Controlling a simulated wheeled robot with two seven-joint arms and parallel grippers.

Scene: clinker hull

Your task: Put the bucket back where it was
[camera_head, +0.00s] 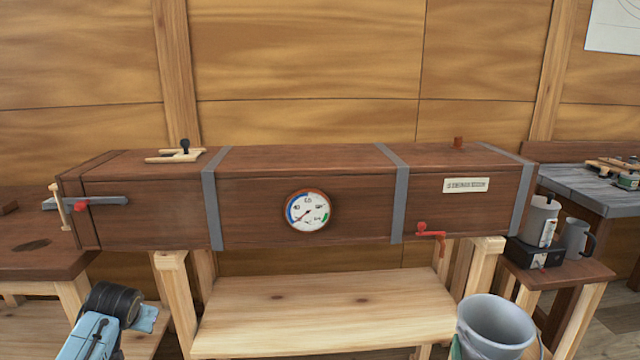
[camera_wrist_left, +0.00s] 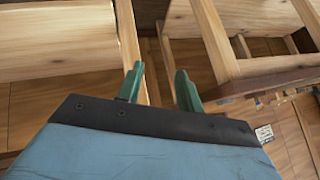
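A grey bucket (camera_head: 497,322) shows at the bottom right in the head view, in front of the right end of the long wooden steam box. Its open top faces up and it looks empty; the frame cuts off its base, so I cannot tell what it rests on. A thin handle-like edge shows at its side. My left arm comes in at the lower left, its gripper out of sight there. In the left wrist view my left gripper (camera_wrist_left: 160,88) has its green fingers apart with nothing between them.
The steam box (camera_head: 260,195) with a dial gauge (camera_head: 308,211) and red valve (camera_head: 430,235) rests on wooden trestles. A bare wooden shelf (camera_head: 325,310) lies below it. At right a small stand (camera_head: 565,272) holds a mug (camera_head: 574,238) and another grey vessel (camera_head: 541,220).

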